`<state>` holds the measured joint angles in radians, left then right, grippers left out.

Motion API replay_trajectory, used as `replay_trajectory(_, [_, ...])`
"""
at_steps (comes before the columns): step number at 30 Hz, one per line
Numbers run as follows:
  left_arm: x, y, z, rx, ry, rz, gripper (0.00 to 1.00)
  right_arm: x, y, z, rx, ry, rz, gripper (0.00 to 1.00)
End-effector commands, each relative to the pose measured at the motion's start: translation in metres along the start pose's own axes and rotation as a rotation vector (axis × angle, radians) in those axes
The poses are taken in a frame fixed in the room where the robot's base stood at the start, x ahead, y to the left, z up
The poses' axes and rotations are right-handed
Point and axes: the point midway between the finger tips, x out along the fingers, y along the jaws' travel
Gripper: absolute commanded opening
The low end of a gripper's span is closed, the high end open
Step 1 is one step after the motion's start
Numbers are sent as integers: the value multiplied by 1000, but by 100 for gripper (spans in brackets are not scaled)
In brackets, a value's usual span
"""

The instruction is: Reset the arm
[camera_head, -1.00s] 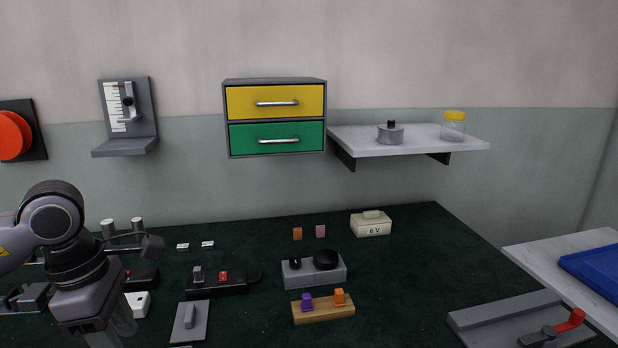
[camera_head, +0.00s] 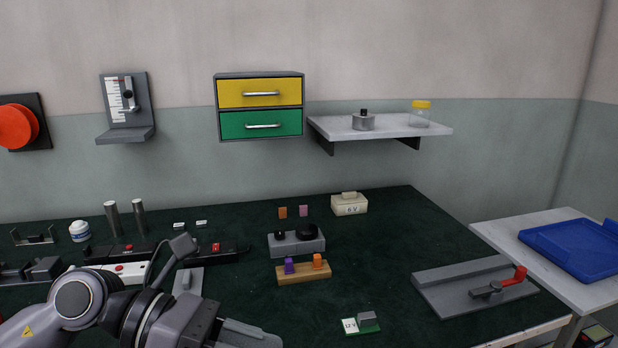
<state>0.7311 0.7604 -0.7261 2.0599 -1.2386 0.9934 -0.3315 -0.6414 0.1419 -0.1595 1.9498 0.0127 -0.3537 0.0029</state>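My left arm comes in from the lower left of the head view, low over the front of the dark green bench (camera_head: 400,255). My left gripper (camera_head: 250,335) is at the bottom edge, and its fingers are partly cut off. I cannot tell whether it is open or shut, and I see nothing held in it. My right arm and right gripper are not in view.
Near the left arm are a white box with a red button (camera_head: 130,270), a grey switch plate (camera_head: 188,281) and a wooden block with purple and orange pegs (camera_head: 303,273). A small green board (camera_head: 361,323) lies at the front. A red-handled fixture (camera_head: 460,285) is right.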

Motion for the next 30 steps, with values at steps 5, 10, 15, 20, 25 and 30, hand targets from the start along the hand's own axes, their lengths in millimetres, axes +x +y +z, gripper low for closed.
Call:
replay_trajectory(5, [7, -22, 50, -237, -426, -124, 44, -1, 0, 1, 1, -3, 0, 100])
replay_trajectory(10, [-19, -13, 83, -528, -812, -189, 44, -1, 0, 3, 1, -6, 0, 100])
replay_trajectory(15, [-58, 21, 83, -872, -1173, -201, 44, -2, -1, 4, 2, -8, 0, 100])
replay_trajectory(20, [-92, 62, 46, -1232, -1480, -159, 44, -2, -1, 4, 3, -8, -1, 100])
replay_trajectory(25, [-113, 97, -31, -1644, -1765, -45, 44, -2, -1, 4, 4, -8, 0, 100])
replay_trajectory(30, [-114, 104, -130, -2071, -1991, 149, 44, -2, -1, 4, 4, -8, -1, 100])
